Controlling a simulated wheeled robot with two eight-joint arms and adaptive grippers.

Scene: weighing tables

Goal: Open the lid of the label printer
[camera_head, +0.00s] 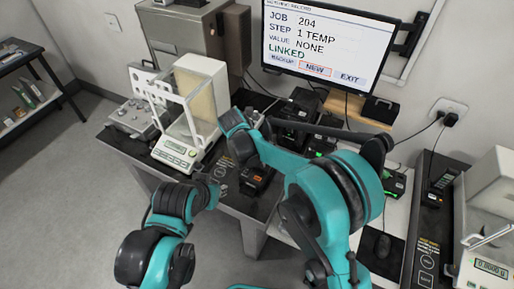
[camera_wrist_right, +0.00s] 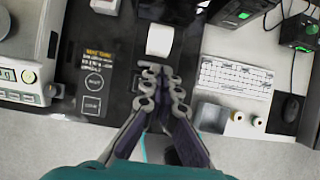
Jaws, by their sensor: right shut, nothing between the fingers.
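The label printer (camera_head: 257,178) is a small dark device with an orange light on the table, partly hidden by my right arm in the head view. In the right wrist view a white roll (camera_wrist_right: 159,40) shows in a dark housing at top centre; I cannot tell how its lid stands. My right gripper (camera_wrist_right: 160,80) is shut and empty, its fingertips just short of the roll in that view. Whether they touch the housing is unclear. My left arm comes in from the lower left in the head view; its fingers are not distinct.
A balance with a glass draft shield (camera_head: 180,151) stands to the left. A white keyboard-like panel (camera_wrist_right: 235,78), small spools (camera_wrist_right: 237,116) and a dark mouse (camera_wrist_right: 291,107) lie to the right. A monitor (camera_head: 325,43) hangs behind. Black devices with green lights stand at the back.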

